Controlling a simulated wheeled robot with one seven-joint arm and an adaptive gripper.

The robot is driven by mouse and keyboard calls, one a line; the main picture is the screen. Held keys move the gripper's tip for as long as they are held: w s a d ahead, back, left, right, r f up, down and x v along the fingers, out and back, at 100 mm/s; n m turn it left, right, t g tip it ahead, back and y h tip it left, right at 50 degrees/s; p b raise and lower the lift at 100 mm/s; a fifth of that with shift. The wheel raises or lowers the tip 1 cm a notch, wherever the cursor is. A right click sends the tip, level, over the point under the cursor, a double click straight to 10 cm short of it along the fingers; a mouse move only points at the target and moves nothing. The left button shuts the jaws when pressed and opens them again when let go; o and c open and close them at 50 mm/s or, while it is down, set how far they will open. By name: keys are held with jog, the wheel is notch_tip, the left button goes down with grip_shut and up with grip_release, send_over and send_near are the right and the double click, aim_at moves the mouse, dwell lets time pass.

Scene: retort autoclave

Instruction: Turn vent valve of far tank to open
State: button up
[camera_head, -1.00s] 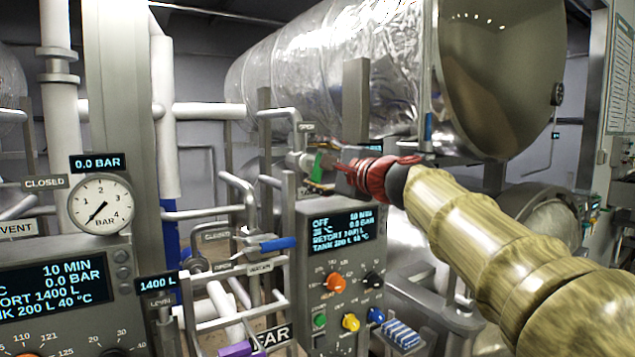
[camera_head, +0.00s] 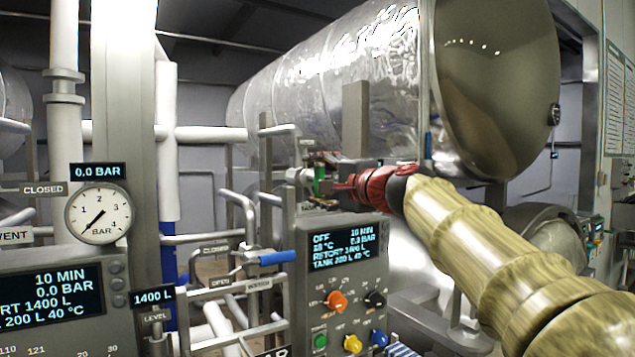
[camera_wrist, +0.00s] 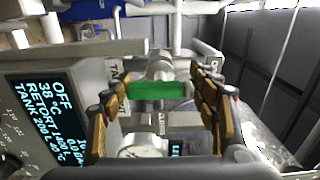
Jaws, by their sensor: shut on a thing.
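The green valve handle (camera_head: 319,181) sits on a pipe fitting above the panel on the right, below the large shiny tank (camera_head: 330,75). In the wrist view the green handle (camera_wrist: 152,93) lies level across the picture. My gripper (camera_wrist: 158,90) has a finger at each end of the handle and is shut on it. In the head view my gripper (camera_head: 338,186) reaches the handle from the right. Small plates stand around the valve, but their words are partly hidden or cut off, so I cannot read the valve's position.
A grey panel (camera_head: 345,275) with a lit screen and coloured knobs stands below the valve. A blue lever valve (camera_head: 277,258) and pipes are to its left. A pressure gauge (camera_head: 98,213) reading 0.0 bar is farther left.

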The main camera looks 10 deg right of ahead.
jog(key=o, duration=1.2)
jog(key=shift+c, duration=0.2)
jog(key=v, duration=1.2)
